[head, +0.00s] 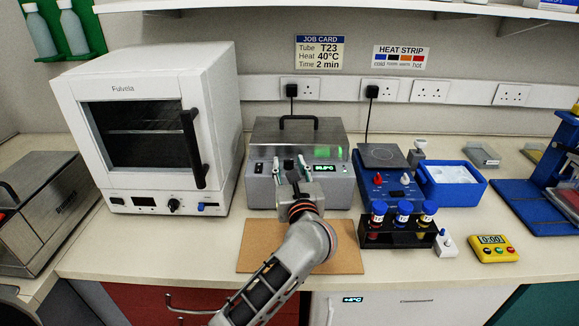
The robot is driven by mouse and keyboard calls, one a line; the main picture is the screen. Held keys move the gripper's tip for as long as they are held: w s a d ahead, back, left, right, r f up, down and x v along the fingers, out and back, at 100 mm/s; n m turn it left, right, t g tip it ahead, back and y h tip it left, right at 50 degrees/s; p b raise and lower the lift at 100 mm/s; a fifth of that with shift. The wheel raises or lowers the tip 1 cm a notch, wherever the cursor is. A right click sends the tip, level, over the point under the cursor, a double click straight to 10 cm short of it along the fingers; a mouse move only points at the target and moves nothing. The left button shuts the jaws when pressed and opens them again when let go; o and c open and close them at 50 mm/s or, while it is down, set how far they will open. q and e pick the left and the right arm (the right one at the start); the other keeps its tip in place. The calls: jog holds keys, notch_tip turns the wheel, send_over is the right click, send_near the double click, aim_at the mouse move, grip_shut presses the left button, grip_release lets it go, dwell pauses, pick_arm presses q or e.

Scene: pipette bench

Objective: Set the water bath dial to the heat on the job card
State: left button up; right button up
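The job card (319,52) on the back wall reads tube T23, heat 40°C, time 2 min. The water bath (262,135) is a steel box with a black lid handle, at the back of the bench in the middle. Its green display (325,168) is lit, but its digits are too small to read surely. My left gripper (290,166) is at the left part of the bath's front panel, fingers apart. It hides that part of the panel, and I cannot make out the dial or whether the fingers touch it. My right gripper is out of view.
A white oven (146,62) stands left of the bath. A hotplate (382,158), a blue tub (483,190), a tube rack (385,240) with several tubes and a yellow timer (493,249) stand right. A brown mat (258,262) lies in front, under my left arm.

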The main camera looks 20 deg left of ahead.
pick_arm(q)
jog(key=shift+c, duration=0.2)
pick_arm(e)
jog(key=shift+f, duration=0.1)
pick_arm(q)
grip_shut()
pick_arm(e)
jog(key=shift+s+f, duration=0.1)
pick_arm(q)
jog(key=shift+r, duration=0.1)
